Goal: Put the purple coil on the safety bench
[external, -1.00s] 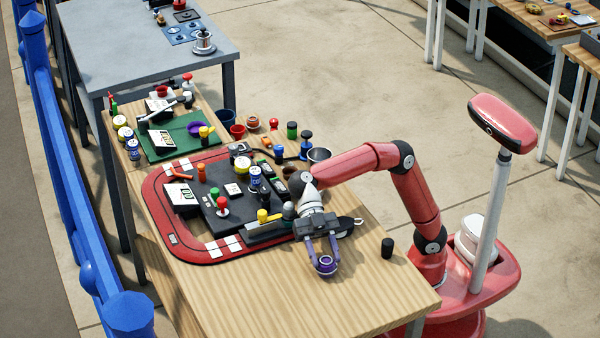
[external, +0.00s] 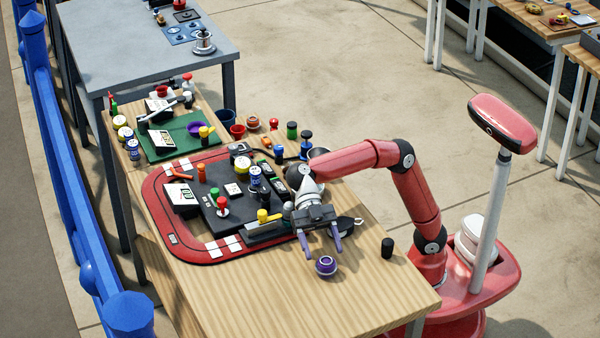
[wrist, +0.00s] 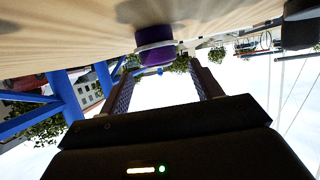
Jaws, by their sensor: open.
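The purple coil (external: 326,265), with a pale rim, sits upright on the bare wooden tabletop near the front edge. My gripper (external: 321,247) is open and empty, just behind the coil and apart from it, with its two purple-grey fingers spread. In the wrist view the coil (wrist: 155,48) shows beyond the open fingers (wrist: 160,82), at the top centre. I cannot tell which surface is the safety bench.
A red-bordered mat (external: 205,252) with a dark panel, knobs and several small items lies left of my gripper. A black cylinder (external: 387,248) stands to the right. The wooden table (external: 270,310) is clear in front. A grey table (external: 130,50) stands at the back left.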

